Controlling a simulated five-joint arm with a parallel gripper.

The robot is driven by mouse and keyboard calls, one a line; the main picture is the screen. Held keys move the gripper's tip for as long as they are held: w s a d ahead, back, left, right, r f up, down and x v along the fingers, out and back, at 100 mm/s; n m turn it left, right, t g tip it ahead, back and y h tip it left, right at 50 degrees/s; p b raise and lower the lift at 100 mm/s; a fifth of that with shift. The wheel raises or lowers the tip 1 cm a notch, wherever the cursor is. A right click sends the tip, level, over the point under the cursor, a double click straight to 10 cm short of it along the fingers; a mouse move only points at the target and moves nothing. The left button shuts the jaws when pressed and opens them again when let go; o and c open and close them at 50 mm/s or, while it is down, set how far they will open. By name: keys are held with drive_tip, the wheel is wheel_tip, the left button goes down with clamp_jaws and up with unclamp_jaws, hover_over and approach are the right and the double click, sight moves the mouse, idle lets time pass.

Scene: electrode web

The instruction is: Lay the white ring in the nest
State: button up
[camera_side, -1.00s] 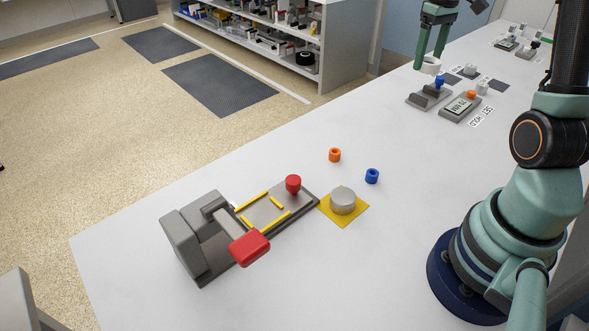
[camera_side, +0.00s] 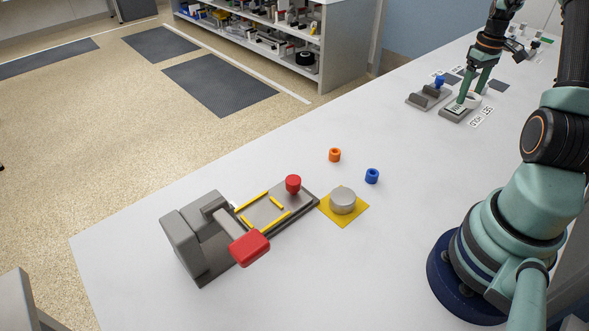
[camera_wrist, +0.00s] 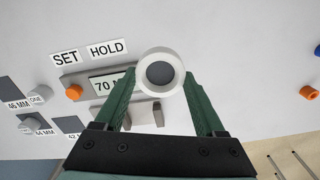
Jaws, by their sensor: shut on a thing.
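My gripper (camera_wrist: 160,75) is shut on the white ring (camera_wrist: 160,53), with one green finger on each side. Through the ring's hole I see a dark grey round. In the side view my gripper (camera_side: 474,92) and the ring (camera_side: 473,101) are at the far end of the table, over or in front of the grey display box (camera_side: 455,113). I cannot tell the height of the ring. No part is marked as the nest; a grey plate with yellow bars (camera_side: 265,211) lies on the near table, beside a grey clamp-like block with a red handle (camera_side: 248,248).
A grey round block (camera_side: 342,200) sits on a yellow square (camera_side: 345,218). A red knob (camera_side: 293,183), an orange ring (camera_side: 334,155) and a blue ring (camera_side: 372,176) stand nearby. A grey block with a blue knob (camera_side: 428,97) is left of the display box.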

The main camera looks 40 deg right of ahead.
sight(455, 131)
wheel_tip(455, 131, down, 10)
drive_tip(key=shift+r, duration=0.25)
drive_tip(key=shift+f, duration=0.1)
drive_tip(key=o, duration=1.3)
wheel_tip(455, 131, up, 12)
drive_tip(key=shift+f, duration=0.1)
drive_tip(key=w+a+r+n+t+h, duration=0.1)
drive_tip(key=w+a+r, duration=0.45)
drive_tip(key=a, duration=0.45)
drive_tip(key=w+a+r+n+t, duration=0.1)
drive_tip(key=w+a+r, duration=0.4)
drive_tip(key=a, duration=0.6)
drive_tip(key=s+a+t, duration=0.1)
drive_tip(key=s+a, duration=0.1)
drive_tip(key=a, duration=0.4)
drive_tip(key=s+a+r+t, duration=0.1)
drive_tip(key=s+a, duration=0.1)
drive_tip(key=a, duration=0.5)
drive_tip(key=s+a+r+n+t+y, duration=0.1)
drive_tip(key=s+a, duration=0.1)
drive_tip(key=a, duration=0.5)
drive_tip(key=shift+s+a+r+t, duration=0.1)
drive_tip(key=shift+s+t, duration=0.15)
drive_tip(key=shift+t, duration=0.05)
